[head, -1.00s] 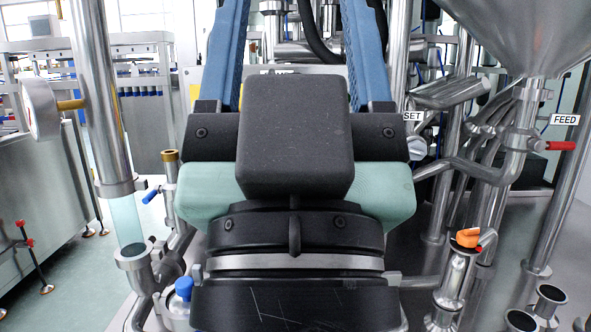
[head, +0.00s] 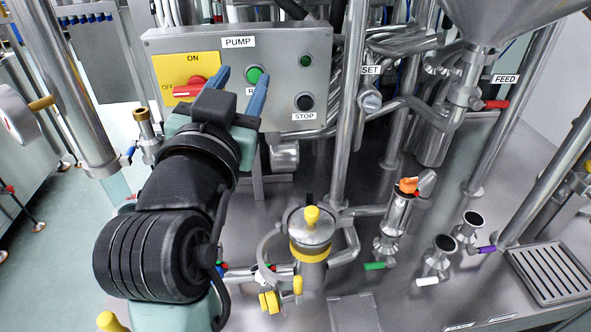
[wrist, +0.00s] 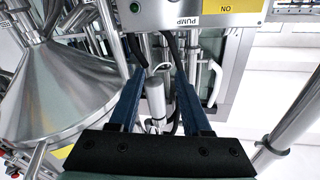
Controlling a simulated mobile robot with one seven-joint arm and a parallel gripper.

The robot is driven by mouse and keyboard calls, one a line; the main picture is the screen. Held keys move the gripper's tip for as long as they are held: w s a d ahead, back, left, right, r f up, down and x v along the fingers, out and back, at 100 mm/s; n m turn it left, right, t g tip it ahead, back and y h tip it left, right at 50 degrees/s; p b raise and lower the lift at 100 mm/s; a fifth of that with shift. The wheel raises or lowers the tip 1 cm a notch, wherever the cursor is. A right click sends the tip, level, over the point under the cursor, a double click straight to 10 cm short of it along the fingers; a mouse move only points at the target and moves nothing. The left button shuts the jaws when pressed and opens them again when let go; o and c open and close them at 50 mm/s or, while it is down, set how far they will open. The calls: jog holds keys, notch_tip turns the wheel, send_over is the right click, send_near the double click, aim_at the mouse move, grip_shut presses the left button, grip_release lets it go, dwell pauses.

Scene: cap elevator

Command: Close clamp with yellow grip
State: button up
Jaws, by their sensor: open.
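A metal clamp (head: 262,258) with a yellow grip (head: 268,302) shows at the lower middle of the head view. Its curved band appears to stand out to the left of a small capped vessel (head: 311,235). The vessel has a yellow knob on top and a yellow band below. Another small yellow handle (head: 297,285) hangs just below the vessel. My gripper (head: 240,85) has two blue fingers, open and empty, up and left of the clamp, in front of the pump panel. In the wrist view my gripper (wrist: 160,75) has nothing between its fingertips. I cannot make out the clamp there.
The pump panel (head: 325,75) with switch and buttons stands behind my gripper. A valve with an orange top (head: 408,186) and open pipe ends (head: 473,219) stand right of the vessel. A vertical pipe (head: 347,120) rises behind it. A steel funnel (wrist: 65,90) fills the wrist view's left.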

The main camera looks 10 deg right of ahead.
notch_tip(320, 180, down, 22)
jog(key=s+a+m+g+h, duration=0.25)
jog(key=m+g+h, duration=0.2)
jog(key=g, duration=0.35)
jog(key=s+f+m+g+h+b, duration=0.1)
jog(key=s+f+m+g+h, duration=0.4)
jog(key=s+h, duration=0.45)
jog(key=w+d+f+y+p, duration=0.1)
jog(key=w+d+p, duration=0.1)
jog(key=d, duration=0.9)
jog(key=shift+w+d+f+t+p, duration=0.2)
jog(key=shift+w+t+p, duration=0.2)
jog(key=shift+p, duration=0.35)
jog(key=shift+n, duration=0.25)
jog(key=shift+r, duration=0.1)
grip_shut()
